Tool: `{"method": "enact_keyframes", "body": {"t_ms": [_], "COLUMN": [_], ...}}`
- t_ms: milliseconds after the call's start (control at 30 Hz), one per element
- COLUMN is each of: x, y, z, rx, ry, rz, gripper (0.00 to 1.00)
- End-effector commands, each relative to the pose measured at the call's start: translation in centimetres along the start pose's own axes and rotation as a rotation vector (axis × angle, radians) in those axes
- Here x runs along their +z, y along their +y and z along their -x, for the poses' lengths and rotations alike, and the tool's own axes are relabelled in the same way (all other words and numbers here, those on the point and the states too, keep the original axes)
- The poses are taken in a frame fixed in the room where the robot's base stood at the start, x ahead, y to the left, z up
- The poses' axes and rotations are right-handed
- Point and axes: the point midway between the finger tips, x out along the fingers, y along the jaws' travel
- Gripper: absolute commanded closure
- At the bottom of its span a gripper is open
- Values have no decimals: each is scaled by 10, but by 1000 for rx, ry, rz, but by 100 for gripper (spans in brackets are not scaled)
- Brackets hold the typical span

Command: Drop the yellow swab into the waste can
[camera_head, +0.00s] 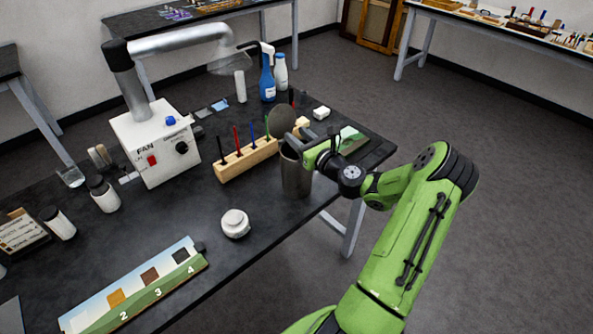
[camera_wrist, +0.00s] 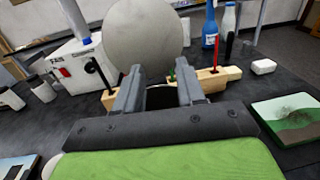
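The waste can (camera_head: 297,178) is a grey metal cylinder near the table's right edge, with its round lid (camera_head: 281,122) raised behind the mouth. The lid fills the upper middle of the wrist view (camera_wrist: 143,42). My gripper (camera_head: 296,141) is at the can's mouth. In the wrist view its fingers (camera_wrist: 158,82) stand apart, with the dark can opening showing between them and nothing seen held. I cannot make out a yellow swab in either view. The inside of the can is too dark to see into.
A wooden rack (camera_head: 246,160) with coloured tools stands left of the can. Behind it are a blue spray bottle (camera_head: 267,75) and a white bottle (camera_head: 281,72). A painted panel (camera_wrist: 296,117) lies right of my gripper.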

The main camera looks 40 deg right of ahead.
Motion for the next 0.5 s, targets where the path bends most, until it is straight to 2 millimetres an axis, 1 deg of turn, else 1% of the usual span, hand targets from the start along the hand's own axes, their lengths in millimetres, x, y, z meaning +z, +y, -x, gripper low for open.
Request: {"method": "enact_keyframes", "body": {"t_ms": [67, 167, 267, 500], "x": [0, -1, -1, -1], "y": [0, -1, -2, -2], "z": [1, 11, 34, 103], "rx": [0, -2, -4, -6], "ry": [0, 2, 3, 2], "rz": [0, -1, -4, -3], "gripper": [61, 61, 61, 61]}}
